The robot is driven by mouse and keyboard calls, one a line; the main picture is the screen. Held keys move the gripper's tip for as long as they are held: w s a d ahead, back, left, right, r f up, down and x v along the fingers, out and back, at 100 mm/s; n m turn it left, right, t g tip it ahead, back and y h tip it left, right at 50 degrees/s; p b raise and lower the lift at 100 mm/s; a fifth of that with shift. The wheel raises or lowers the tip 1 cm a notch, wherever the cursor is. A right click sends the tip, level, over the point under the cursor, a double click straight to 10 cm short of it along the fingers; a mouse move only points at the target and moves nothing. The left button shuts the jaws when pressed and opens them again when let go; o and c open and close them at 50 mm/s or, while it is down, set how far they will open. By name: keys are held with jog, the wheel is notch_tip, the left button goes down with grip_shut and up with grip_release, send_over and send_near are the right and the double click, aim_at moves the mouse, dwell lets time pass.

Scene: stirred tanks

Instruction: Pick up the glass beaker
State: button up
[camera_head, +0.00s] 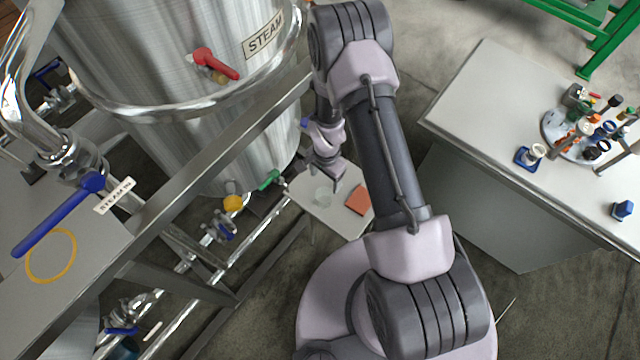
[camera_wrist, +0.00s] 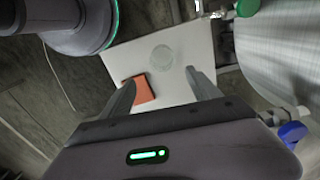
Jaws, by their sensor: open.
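The glass beaker (camera_head: 322,197) is clear and stands on a small white table (camera_head: 330,222) beside the steel tank. In the wrist view the beaker (camera_wrist: 161,58) shows as a pale round shape, beyond the fingertips and between their lines. My gripper (camera_head: 325,180) is over the small table, close to the beaker in the head view. In the wrist view my gripper (camera_wrist: 160,78) is open with nothing between its fingers. The exact height of the fingers above the beaker is hard to tell.
An orange-red block (camera_head: 359,200) lies right of the beaker. A green-handled valve (camera_head: 270,180) and pipes border the table's left side. The steel tank (camera_head: 180,130) and a metal rail (camera_head: 200,160) rise close by. A grey bench (camera_head: 480,110) with bottles stands at right.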

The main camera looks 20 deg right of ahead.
jog(key=b, duration=0.4)
send_near(324, 198)
jog(key=shift+s+f, duration=0.35)
jog(key=shift+s, duration=0.2)
jog(key=shift+s+f, duration=0.3)
jog(key=shift+s, duration=0.2)
jog(key=f+b, duration=0.1)
jog(key=f, duration=0.1)
jog(key=f+b, duration=0.1)
jog(key=f, duration=0.1)
jog(key=f+b, duration=0.1)
jog(key=shift+w+a+f, duration=0.3)
jog(key=shift+w+f, duration=0.05)
jog(key=shift+f, duration=0.05)
jog(key=shift+r, duration=0.15)
jog(key=c, duration=1.4)
jog(key=shift+c, duration=0.2)
